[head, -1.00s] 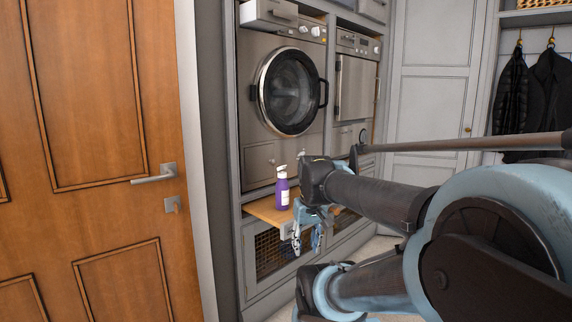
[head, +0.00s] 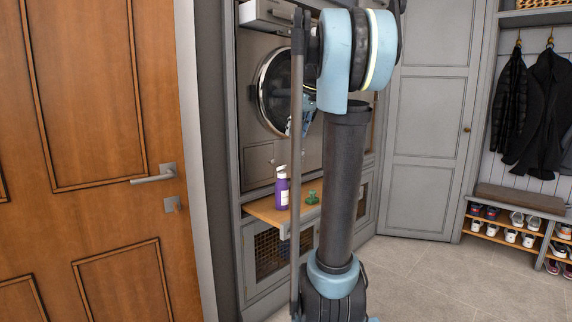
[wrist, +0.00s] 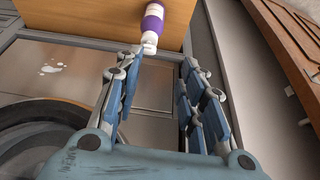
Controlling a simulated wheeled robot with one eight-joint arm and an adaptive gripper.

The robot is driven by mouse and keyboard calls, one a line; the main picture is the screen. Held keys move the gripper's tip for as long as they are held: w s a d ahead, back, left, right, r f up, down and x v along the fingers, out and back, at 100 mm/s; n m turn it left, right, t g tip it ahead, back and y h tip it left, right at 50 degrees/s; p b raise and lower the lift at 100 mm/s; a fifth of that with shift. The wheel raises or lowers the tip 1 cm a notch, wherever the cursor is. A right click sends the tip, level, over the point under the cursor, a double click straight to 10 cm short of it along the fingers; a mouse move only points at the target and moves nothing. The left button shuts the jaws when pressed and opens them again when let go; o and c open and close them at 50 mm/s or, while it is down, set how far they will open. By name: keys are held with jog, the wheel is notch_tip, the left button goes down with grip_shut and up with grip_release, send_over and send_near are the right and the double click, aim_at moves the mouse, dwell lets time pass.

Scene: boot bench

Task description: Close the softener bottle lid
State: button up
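The softener bottle (head: 282,192) is purple with a white label and stands upright on a wooden pull-out shelf (head: 265,210). Its white lid (head: 281,171) is small in the head view, and I cannot tell for sure whether it is closed. In the wrist view the bottle (wrist: 153,20) appears upside down at the top, with its white cap (wrist: 149,42) near the left fingertip. My gripper (wrist: 162,62) is open and empty, its fingers apart. In the head view the gripper (head: 304,120) is mostly hidden behind my arm, above the bottle and before the washer.
A green object (head: 312,197) lies on the shelf right of the bottle. The washer's round door (head: 268,90) is behind my arm. A wooden door (head: 90,150) stands at left. The floor (head: 420,270) is clear at right, before a shoe rack (head: 500,230).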

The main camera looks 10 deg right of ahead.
jog(key=w+r, duration=0.2)
jog(key=w, duration=0.1)
send_near(282, 168)
jog(key=d+x, duration=0.1)
jog(key=x, duration=0.5)
jog(key=shift+w+f, duration=0.15)
jog(key=shift+w, duration=0.15)
jog(key=shift+a, duration=0.1)
jog(key=shift+n, duration=0.3)
grip_shut()
